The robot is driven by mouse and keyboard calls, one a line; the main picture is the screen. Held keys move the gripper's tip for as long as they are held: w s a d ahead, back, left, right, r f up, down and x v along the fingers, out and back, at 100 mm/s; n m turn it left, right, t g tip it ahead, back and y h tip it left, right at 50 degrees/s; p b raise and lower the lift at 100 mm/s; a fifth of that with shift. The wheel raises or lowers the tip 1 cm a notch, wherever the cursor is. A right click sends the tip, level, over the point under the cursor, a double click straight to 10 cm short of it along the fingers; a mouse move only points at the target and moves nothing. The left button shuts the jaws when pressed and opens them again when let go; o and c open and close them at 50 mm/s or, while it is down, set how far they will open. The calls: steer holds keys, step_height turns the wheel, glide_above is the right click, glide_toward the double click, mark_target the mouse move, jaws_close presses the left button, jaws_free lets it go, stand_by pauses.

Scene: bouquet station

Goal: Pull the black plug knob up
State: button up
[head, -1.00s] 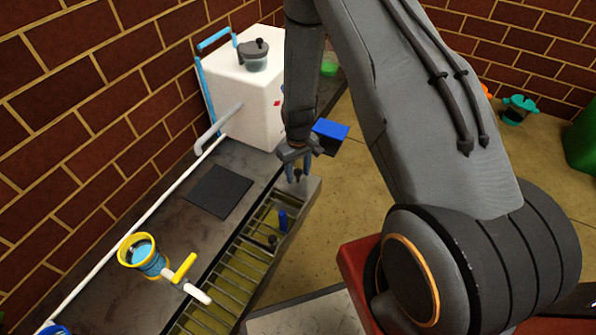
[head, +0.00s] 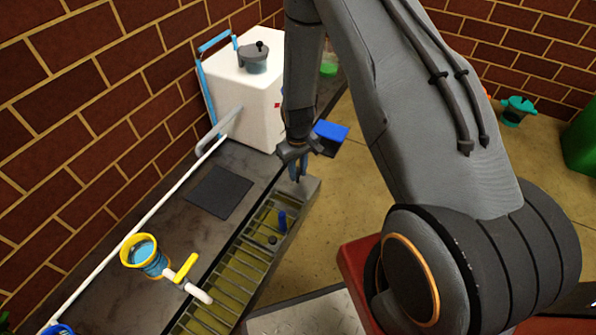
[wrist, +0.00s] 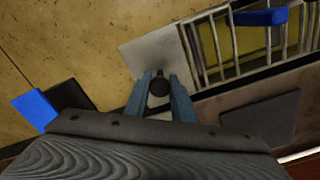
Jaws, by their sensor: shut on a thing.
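The black plug knob (wrist: 158,84) is a small dark round-topped knob on the pale grey end plate of the sink trough. In the wrist view it sits between the two blue-grey fingers of my gripper (wrist: 160,88), which are shut on it. In the head view my gripper (head: 298,175) points down at the far end of the trough; its fingers hide most of the knob there. I cannot tell whether the knob is raised from the plate.
A white tank (head: 238,98) stands behind on the dark counter, with a dark mat (head: 219,192) and a yellow-rimmed blue cup (head: 143,254) in front. A blue box (head: 331,130) shows beside my wrist.

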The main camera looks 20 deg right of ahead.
mark_target(297, 170)
steer(key=shift+r+p, duration=0.75)
steer(key=shift+r, duration=0.25)
steer(key=o, duration=0.9)
steer(key=shift+f, duration=0.1)
steer(key=shift+c, duration=0.2)
step_height(297, 170, up, 9)
steer(key=p, duration=0.6)
steer(key=shift+p, duration=0.3)
